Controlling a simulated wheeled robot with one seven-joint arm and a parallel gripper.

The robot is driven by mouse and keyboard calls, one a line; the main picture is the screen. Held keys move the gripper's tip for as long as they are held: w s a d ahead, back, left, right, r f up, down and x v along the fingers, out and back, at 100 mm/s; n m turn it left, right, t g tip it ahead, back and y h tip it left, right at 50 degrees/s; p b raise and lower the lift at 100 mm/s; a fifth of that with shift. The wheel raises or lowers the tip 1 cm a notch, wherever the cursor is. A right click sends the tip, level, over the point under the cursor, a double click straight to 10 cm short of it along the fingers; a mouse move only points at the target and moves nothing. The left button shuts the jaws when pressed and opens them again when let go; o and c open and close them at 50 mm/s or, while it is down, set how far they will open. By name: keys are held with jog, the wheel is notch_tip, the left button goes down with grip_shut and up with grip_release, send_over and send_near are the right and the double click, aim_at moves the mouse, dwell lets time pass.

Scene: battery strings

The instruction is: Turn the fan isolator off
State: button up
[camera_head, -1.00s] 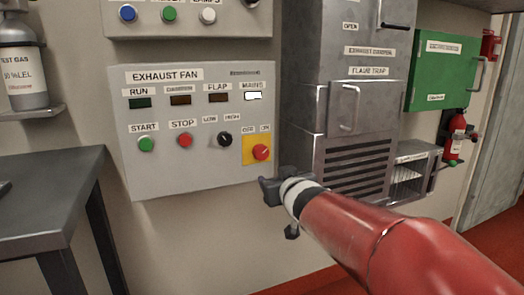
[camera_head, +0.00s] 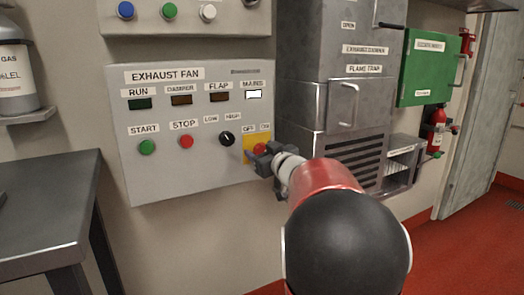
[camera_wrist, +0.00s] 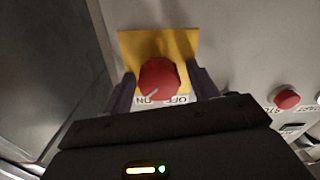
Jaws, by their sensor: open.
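The fan isolator is a red rotary knob (camera_wrist: 158,79) on a yellow plate (camera_wrist: 183,42), with OFF and ON labels beside it. In the head view the yellow plate (camera_head: 248,155) is at the lower right of the EXHAUST FAN panel (camera_head: 205,185). There the red knob (camera_head: 260,148) is partly hidden by my gripper (camera_head: 264,157). In the wrist view my gripper (camera_wrist: 160,92) is open, with one finger on each side of the knob. I cannot tell whether the fingers touch it.
The panel also carries a green START button (camera_head: 147,147), a red STOP button (camera_head: 186,142) and a black LOW/HIGH selector (camera_head: 227,139). The white MAINS lamp (camera_head: 254,95) is lit. A grey metal cabinet (camera_head: 345,60) stands right of the panel, and a dark table (camera_head: 45,200) is at left.

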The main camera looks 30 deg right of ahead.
jog(key=shift+w, duration=0.1)
jog(key=c, duration=1)
jog(key=n+b, duration=0.2)
jog(key=n, duration=0.1)
jog(key=shift+f+n, duration=0.15)
jog(key=shift+n, duration=0.25)
jog(key=n+b, duration=0.3)
jog(key=n, duration=0.2)
jog(key=shift+f+n, duration=0.1)
jog(key=shift+n, duration=0.2)
jog(key=n+b, duration=0.2)
jog(key=n, duration=0.2)
jog(key=shift+a, duration=0.1)
jog(key=shift+n+b, duration=1.15)
jog(key=shift+n, duration=1.15)
